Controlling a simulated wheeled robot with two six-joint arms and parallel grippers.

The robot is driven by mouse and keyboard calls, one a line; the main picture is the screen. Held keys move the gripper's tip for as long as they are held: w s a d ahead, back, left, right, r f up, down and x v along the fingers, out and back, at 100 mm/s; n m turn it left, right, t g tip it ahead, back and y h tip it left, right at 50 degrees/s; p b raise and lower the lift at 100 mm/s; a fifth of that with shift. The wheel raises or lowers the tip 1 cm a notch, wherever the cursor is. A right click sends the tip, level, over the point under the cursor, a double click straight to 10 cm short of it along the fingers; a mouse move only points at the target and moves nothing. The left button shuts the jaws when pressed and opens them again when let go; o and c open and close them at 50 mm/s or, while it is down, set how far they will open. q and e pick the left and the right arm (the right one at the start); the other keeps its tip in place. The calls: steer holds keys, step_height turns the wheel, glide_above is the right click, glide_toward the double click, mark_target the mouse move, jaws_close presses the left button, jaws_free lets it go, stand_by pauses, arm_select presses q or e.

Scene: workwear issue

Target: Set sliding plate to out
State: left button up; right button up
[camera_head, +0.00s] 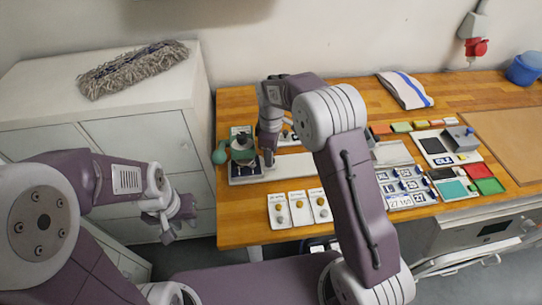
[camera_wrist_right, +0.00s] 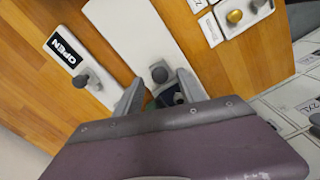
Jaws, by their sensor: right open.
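A long white board (camera_head: 295,165) lies on the wooden bench; in the right wrist view (camera_wrist_right: 135,25) it carries a grey knob (camera_wrist_right: 160,73) near one end. A dark label (camera_wrist_right: 166,96) shows just behind this knob, its wording unreadable. I take the knobbed part for the sliding plate, but its edges are unclear. My right gripper (camera_wrist_right: 160,94) is open, its fingers on either side of the knob's end of the board; contact cannot be told. In the head view it (camera_head: 268,158) points down over the board's left part. My left gripper (camera_head: 175,210) hangs left of the bench; its jaw gap is unclear.
A white plate marked OPEN (camera_wrist_right: 80,70) with a grey knob lies beside the board. A teal rounded object (camera_head: 220,153) stands at the bench's left end. Several knobbed plates (camera_head: 300,208) lie along the front edge. A mop head (camera_head: 135,68) rests on the cabinet.

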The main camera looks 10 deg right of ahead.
steer(key=shift+f, duration=0.9)
jaws_close()
steer(key=shift+d, duration=0.1)
stand_by(0.7)
